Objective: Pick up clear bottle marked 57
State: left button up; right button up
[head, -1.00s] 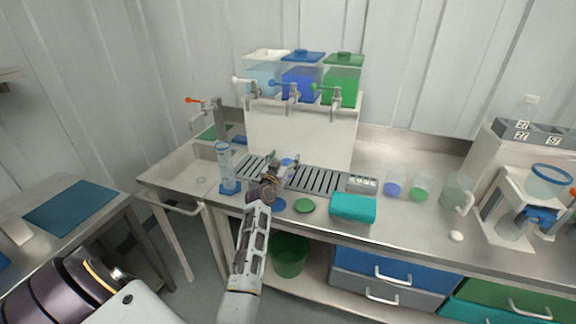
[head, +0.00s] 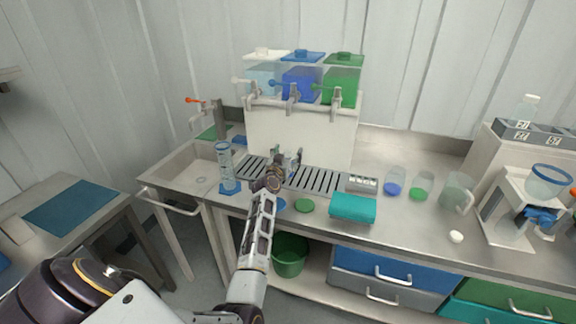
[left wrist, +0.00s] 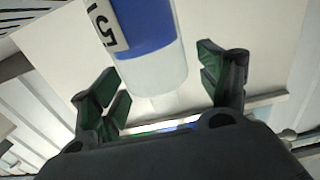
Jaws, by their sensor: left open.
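A clear bottle with blue liquid (left wrist: 150,40) fills the upper middle of the left wrist view. Its white label (left wrist: 107,25) shows a 5 and a second digit that looks like a 7, partly cut off. My left gripper (left wrist: 160,75) is open, with one green-padded finger on each side of the bottle's clear end and gaps showing. In the head view the left gripper (head: 287,166) is over the slotted drain grate (head: 318,180), in front of the white panel. There it mostly hides the bottle. My right gripper is not in view.
White, blue and green tanks (head: 302,83) with taps stand above the panel. A graduated cylinder (head: 226,167) stands left of my gripper. The sink (head: 195,173) is at left.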

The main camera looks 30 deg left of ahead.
pick_arm(q)
jog(key=shift+c, duration=0.8)
grip_shut()
jog(key=shift+r, duration=0.15)
jog(key=shift+r, duration=0.6)
notch_tip(320, 180, up, 7)
jog(key=shift+f+p, duration=0.1)
jog(key=shift+p, duration=0.4)
jog(key=shift+r, duration=0.9)
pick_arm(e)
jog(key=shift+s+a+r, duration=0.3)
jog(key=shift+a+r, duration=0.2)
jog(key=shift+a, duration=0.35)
